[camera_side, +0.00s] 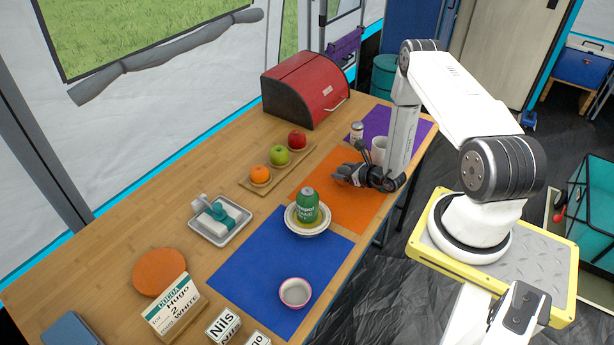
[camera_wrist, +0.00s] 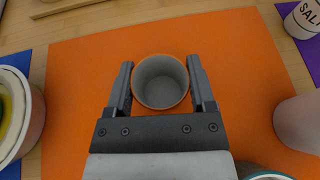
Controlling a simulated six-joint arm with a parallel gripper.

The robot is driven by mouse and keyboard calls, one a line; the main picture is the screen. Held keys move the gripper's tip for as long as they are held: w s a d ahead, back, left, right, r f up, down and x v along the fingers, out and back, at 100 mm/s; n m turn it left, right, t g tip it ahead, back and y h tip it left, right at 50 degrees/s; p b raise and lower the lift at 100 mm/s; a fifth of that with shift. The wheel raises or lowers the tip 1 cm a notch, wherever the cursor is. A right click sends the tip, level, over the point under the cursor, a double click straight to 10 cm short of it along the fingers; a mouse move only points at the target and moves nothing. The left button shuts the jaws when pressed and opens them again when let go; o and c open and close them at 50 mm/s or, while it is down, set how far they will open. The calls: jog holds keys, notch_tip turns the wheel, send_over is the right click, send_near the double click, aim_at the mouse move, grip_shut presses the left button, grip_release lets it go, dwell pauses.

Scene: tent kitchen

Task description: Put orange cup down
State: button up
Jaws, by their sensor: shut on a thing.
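The orange cup (camera_wrist: 160,82) shows from above in the wrist view, with an orange rim and a grey, empty-looking inside. My gripper (camera_wrist: 160,68) has one finger on each side of it and is shut on it. The cup looks upright. In the side view my gripper (camera_side: 347,174) is low over the orange mat (camera_side: 335,208), and its dark fingers hide the cup. The mat also lies under the cup in the wrist view (camera_wrist: 85,70). I cannot tell whether the cup's base touches the mat.
A white mug (camera_side: 379,146) and a salt shaker (camera_side: 356,130) stand behind my gripper. A bowl with a green can (camera_side: 307,205) stands to the left. A fruit board (camera_side: 246,180) and a red bread box (camera_side: 306,88) are farther back. The orange mat has free room around the cup.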

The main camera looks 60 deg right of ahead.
jog(key=shift+f, duration=0.1)
jog(key=o, duration=1.2)
jog(key=shift+c, duration=0.2)
jog(key=shift+r, duration=0.2)
jog(key=shift+v, duration=3.75)
